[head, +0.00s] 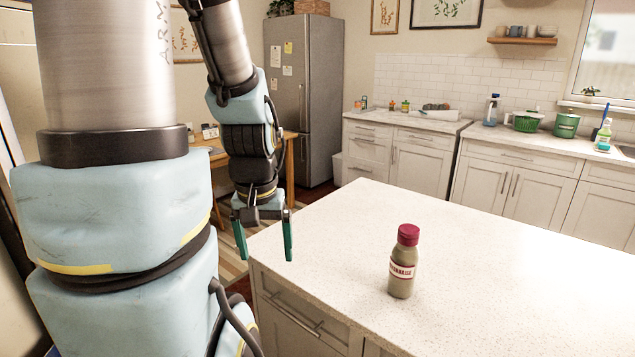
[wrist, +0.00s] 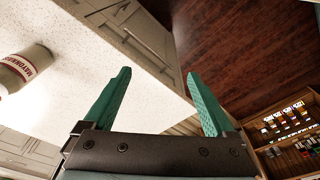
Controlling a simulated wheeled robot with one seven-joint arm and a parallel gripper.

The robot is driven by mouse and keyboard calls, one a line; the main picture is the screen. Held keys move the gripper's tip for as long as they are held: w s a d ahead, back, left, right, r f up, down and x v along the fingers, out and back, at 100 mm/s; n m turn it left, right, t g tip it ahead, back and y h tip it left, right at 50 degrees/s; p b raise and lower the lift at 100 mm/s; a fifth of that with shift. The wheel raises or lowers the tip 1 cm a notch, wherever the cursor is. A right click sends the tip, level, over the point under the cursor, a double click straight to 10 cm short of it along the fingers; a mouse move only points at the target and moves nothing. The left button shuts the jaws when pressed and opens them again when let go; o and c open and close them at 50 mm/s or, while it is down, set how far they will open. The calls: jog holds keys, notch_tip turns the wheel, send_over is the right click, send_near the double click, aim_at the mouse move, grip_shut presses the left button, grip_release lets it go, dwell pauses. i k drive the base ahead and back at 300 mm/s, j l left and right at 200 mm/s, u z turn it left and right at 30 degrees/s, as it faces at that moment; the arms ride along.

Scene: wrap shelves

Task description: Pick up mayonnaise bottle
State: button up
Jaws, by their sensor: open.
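The mayonnaise bottle (head: 402,268) stands upright on the white island counter (head: 480,250), near its front edge. It has a red cap, a greyish-beige body and a white label with red lettering. In the wrist view the bottle (wrist: 22,70) shows at the left edge, partly cut off. My gripper (head: 265,240) points down with its green fingers spread and nothing between them. It is left of the bottle and apart from it, by the counter's left corner. In the wrist view the gripper (wrist: 160,100) is also open and empty.
The counter around the bottle is clear. Island drawers (head: 300,318) are below its edge. Behind are a fridge (head: 305,100) and a back counter (head: 425,122) with bottles and a green pot (head: 566,126). In the wrist view, dark wooden floor (wrist: 230,45) lies beside the counter.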

aim_at(405, 257)
jog(key=k+l+u, duration=0.1)
jog(key=u, duration=0.65)
jog(key=k+l+u, duration=0.15)
jog(key=k+u, duration=0.7)
jog(key=k+j+u, duration=0.1)
jog(key=k, duration=0.65)
